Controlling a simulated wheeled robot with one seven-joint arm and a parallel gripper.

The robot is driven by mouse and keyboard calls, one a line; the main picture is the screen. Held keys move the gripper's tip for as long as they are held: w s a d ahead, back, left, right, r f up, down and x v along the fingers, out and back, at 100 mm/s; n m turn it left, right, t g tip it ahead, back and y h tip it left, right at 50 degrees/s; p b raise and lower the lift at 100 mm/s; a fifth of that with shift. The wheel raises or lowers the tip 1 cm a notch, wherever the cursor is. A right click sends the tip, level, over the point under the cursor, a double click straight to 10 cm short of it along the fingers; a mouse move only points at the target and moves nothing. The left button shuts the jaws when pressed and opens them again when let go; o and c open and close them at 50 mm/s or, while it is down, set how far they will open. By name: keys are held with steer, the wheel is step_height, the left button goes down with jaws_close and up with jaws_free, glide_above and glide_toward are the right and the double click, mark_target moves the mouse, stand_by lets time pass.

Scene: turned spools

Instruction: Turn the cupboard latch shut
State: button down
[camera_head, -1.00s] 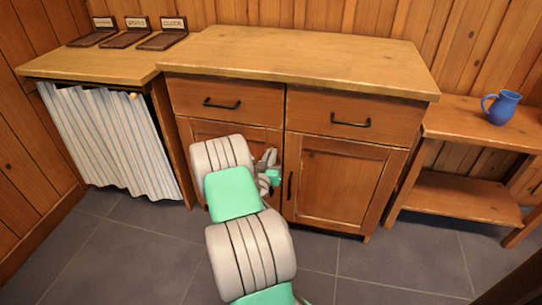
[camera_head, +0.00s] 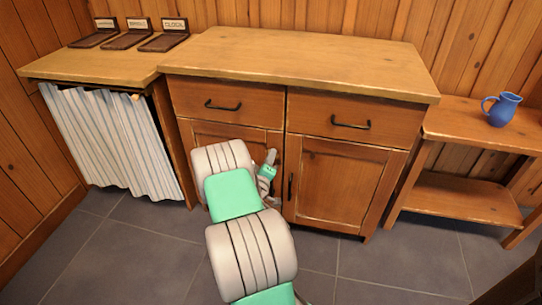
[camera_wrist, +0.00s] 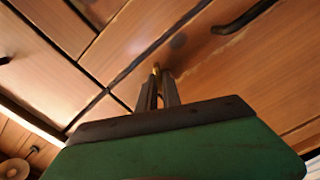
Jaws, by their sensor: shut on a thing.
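The wooden cupboard (camera_head: 338,181) has two drawers above two doors, all looking closed. My gripper (camera_wrist: 157,76) is at the cupboard front, close to the seam between the doors. Its two fingers are nearly together on a small brass-coloured piece, the latch (camera_wrist: 156,67), of which only the tip shows between the fingertips. The rest of the latch is hidden by the fingers, so its angle cannot be told. In the head view my gripper (camera_head: 269,163) is partly hidden behind my arm, and the latch cannot be made out.
A dark door handle (camera_head: 290,186) stands right of my gripper, and drawer handles (camera_head: 222,105) are above. A curtained counter (camera_head: 110,142) with three labelled stands is at left. A low shelf (camera_head: 459,195) with a blue jug (camera_head: 502,109) is at right. The floor in front is clear.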

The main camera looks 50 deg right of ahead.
steer(key=n+p, duration=0.1)
steer(key=n, duration=0.4)
steer(key=shift+f+n, duration=0.1)
steer(key=shift+n, duration=0.2)
stand_by(0.4)
steer(key=c, duration=1.5)
jaws_free()
steer(key=shift+c, duration=0.2)
steer(key=v, duration=0.7)
steer(key=shift+a, duration=0.4)
steer(key=shift+s, duration=0.15)
